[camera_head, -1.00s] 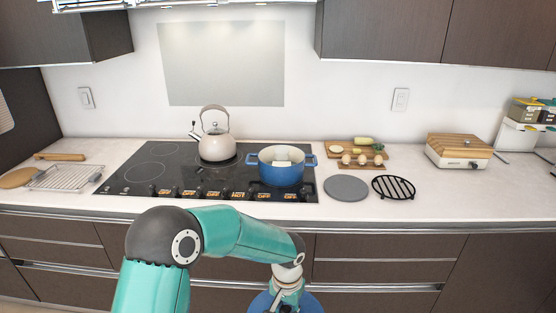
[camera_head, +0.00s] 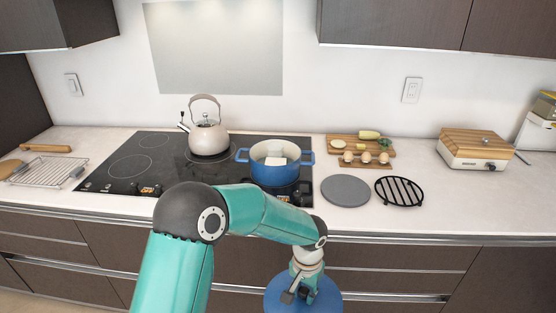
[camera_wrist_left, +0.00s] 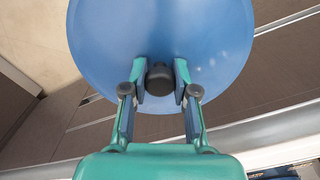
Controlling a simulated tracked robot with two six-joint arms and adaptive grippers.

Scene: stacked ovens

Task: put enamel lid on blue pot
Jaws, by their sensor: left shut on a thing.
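The blue pot (camera_head: 272,173) stands on the cooktop at its right front, uncovered, with a small pale block inside. My left gripper (camera_head: 306,290) is low at the bottom of the head view, in front of the counter's drawers. It is shut on the dark knob (camera_wrist_left: 160,79) of the blue enamel lid (camera_head: 325,303). In the left wrist view the lid (camera_wrist_left: 110,50) fills the upper middle, and my left gripper (camera_wrist_left: 159,85) has a finger on each side of the knob. The lid is well apart from the pot, nearer to me. My right gripper is not in view.
A kettle (camera_head: 208,135) stands behind and left of the pot on the black cooktop (camera_head: 122,172). A grey round mat (camera_head: 345,190) and black trivet (camera_head: 400,191) lie right of it. A board with eggs (camera_head: 366,161) is behind them. A wire rack (camera_head: 48,170) lies at left.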

